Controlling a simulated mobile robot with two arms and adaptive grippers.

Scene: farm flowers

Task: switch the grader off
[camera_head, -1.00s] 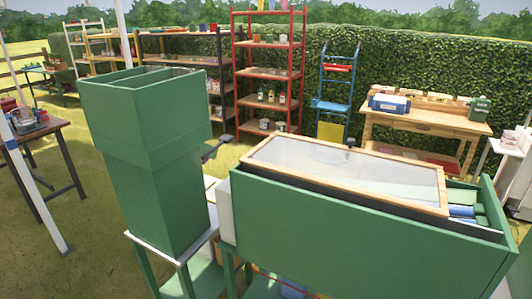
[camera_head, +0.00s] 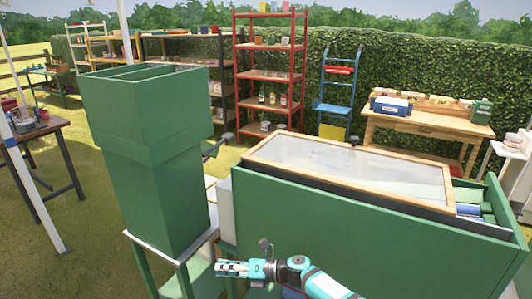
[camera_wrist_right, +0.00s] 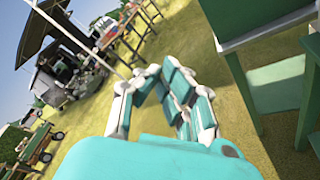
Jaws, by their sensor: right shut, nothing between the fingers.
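The grader appears to be the green machine with a tall green hopper (camera_head: 155,165) and a long green body (camera_head: 370,235) under a wood-framed clear lid (camera_head: 345,170). Its switch cannot be made out for sure. A dark lever-like part (camera_head: 214,148) sticks out beside the hopper. My right gripper (camera_head: 222,268) is shut and empty, in front of the machine and low, pointing left near the hopper's stand. It also shows in the right wrist view (camera_wrist_right: 160,72), with grass behind its fingers. My left gripper is not in view.
A red shelf rack (camera_head: 271,75), a blue hand truck (camera_head: 337,90) and a wooden bench (camera_head: 430,125) stand behind, along a hedge. A dark table (camera_head: 45,130) stands at left. Open grass lies left of the hopper.

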